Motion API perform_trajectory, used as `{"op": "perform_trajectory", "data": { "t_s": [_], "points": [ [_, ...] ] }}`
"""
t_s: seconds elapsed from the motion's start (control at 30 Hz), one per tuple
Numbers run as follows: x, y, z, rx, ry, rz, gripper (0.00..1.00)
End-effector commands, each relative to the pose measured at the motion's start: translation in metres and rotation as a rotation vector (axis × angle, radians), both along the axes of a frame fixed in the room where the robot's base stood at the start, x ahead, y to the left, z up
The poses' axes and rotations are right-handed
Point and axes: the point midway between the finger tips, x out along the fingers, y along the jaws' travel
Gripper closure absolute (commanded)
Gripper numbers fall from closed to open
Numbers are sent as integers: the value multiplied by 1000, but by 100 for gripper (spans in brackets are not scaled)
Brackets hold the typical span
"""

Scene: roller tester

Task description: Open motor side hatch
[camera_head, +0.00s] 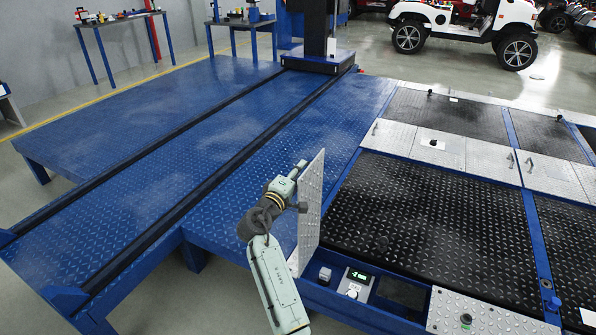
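A silver checker-plate hatch panel (312,205) stands nearly upright in the middle of the head view, its lower end by the front edge of the blue platform. It is seen almost edge-on. My gripper (293,177) is at the panel's left side, by its upper part, at the end of my grey-green arm. It overlaps the panel's edge in the picture. Its fingertips are too small and partly hidden, so I cannot tell whether they are closed on the panel.
A small box with a lit green display (357,277) sits right of the panel's lower end. Black floor plates (430,225) and closed silver hatches with handles (440,147) lie to the right. The blue deck (170,140) at left is clear. A black column (318,45) stands behind.

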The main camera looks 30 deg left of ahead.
Motion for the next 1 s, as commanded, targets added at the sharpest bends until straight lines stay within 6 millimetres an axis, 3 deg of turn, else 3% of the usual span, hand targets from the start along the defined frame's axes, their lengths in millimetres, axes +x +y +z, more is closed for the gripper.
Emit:
{"op": "perform_trajectory", "data": {
  "t_s": [0.37,0.8,1.0],
  "points": [
    [-10,2,4,2,-8,5,68],
    [-96,1,3,3,-5,4,68],
    [-117,1,3,2,-5,2,68]
  ]
}}
